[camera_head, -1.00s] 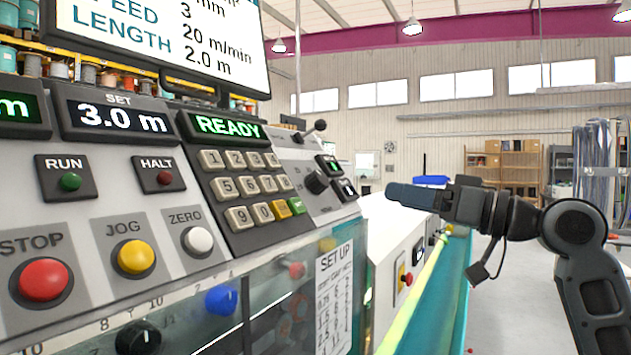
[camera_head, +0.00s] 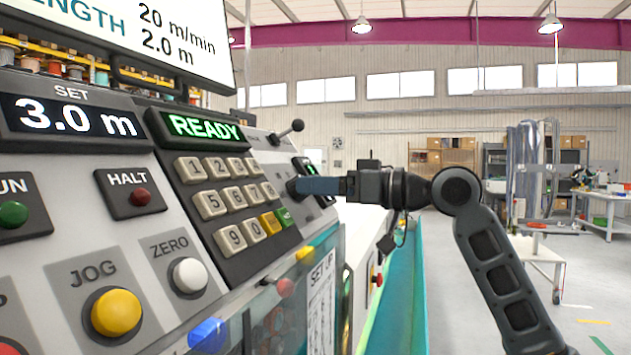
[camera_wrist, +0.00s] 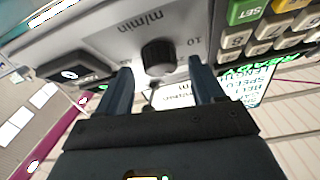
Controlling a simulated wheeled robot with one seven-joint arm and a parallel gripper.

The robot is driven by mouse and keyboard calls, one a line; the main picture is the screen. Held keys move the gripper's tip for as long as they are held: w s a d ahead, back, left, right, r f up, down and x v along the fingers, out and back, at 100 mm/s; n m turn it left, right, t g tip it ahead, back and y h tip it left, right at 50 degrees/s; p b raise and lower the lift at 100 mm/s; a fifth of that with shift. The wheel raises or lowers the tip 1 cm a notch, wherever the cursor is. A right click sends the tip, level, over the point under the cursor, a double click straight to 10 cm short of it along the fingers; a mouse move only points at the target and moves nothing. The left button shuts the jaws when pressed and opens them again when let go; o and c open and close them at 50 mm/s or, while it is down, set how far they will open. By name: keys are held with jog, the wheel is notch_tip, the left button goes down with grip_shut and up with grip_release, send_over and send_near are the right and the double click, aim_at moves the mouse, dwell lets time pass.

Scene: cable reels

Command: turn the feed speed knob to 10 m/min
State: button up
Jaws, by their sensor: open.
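The feed speed knob (camera_wrist: 157,58) is dark and round on a pale panel in the wrist view. Upside-down print "m/min" and "10" stands beside it; I cannot read where the knob points. My gripper (camera_wrist: 159,68) is open, with one dark blue finger on each side of the knob at tip height and a gap on both sides. In the head view my gripper (camera_head: 299,186) reaches the panel from the right, and its fingers cover most of the knob (camera_head: 291,188). The screen (camera_head: 150,40) above reads 20 m/min and 2.0 m.
A keypad (camera_head: 228,200) lies left of the knob, under a green READY display (camera_head: 205,128). A lever with a ball end (camera_head: 297,126) sticks out above the knob. JOG (camera_head: 116,312), ZERO (camera_head: 188,276) and HALT (camera_head: 140,197) buttons are further left.

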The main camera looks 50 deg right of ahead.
jog(key=shift+w+a, duration=0.15)
jog(key=shift+w, duration=0.4)
jog(key=c, duration=1.1)
